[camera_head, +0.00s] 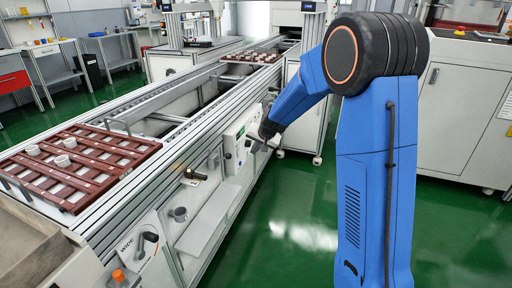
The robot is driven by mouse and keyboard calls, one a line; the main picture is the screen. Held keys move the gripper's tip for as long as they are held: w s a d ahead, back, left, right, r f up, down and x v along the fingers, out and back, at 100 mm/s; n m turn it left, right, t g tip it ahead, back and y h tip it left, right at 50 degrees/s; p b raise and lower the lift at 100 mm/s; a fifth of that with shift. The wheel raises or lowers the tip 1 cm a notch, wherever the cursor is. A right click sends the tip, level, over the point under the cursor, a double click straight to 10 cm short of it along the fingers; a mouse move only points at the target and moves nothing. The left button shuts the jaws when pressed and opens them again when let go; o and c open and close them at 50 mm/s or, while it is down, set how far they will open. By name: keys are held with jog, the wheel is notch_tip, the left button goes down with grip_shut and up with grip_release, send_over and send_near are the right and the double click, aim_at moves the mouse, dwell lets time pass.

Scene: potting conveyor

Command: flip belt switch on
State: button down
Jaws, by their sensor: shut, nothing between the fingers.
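A white control box (236,140) is mounted on the side of the conveyor, with small marks on its face. My gripper (255,147) is right in front of the box's right part and hides some of it. The gripper is shut with nothing held. I cannot tell whether it touches the box. A switch lever on the box cannot be made out at this size. A second panel (140,248) with a dark rotary knob (150,237) and partly legible lettering is nearer, at the conveyor's front end.
The conveyor (180,110) runs away to the back. A brown slatted tray (85,165) with several small white pots lies at its near end, another tray (252,57) farther back. Green floor (290,220) to the right is clear.

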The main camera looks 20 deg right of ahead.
aim_at(239, 152)
jog(key=w+a+f, duration=0.4)
jog(key=w, duration=0.1)
jog(key=shift+f, duration=0.2)
dwell(0.4)
jog(key=shift+w+a+f, duration=0.15)
jog(key=shift+f, duration=0.25)
jog(key=shift+r, duration=0.15)
